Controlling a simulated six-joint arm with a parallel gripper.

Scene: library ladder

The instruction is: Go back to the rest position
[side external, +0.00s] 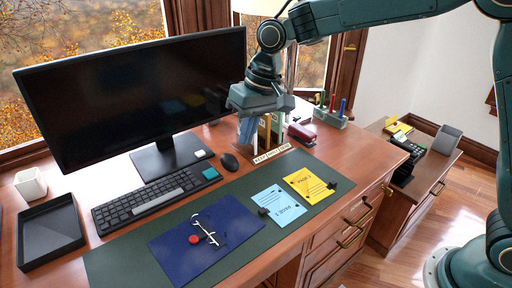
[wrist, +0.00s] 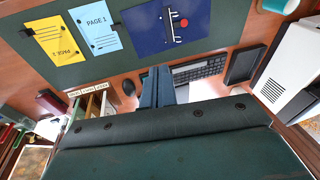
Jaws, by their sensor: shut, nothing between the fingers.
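My gripper (side external: 247,130) is shut and empty. In the side view it points down above the back of the desk, close in front of a small sorter with a label strip (side external: 272,154); whether it touches the sorter I cannot tell. In the wrist view my gripper's blue fingers (wrist: 157,88) are together, with the desk beyond them. A blue card (side external: 277,206) and a yellow card (side external: 309,184), each with a black clip, lie on the green desk mat (side external: 130,262). An open dark blue binder (side external: 230,225) with metal rings and a red spot lies left of them.
A monitor (side external: 130,85) stands at the back left, with a keyboard (side external: 150,197) and mouse (side external: 229,161) before it. A black tray (side external: 48,232) is at far left. A red stapler (side external: 301,134) and a pen holder (side external: 330,118) stand right of the sorter.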

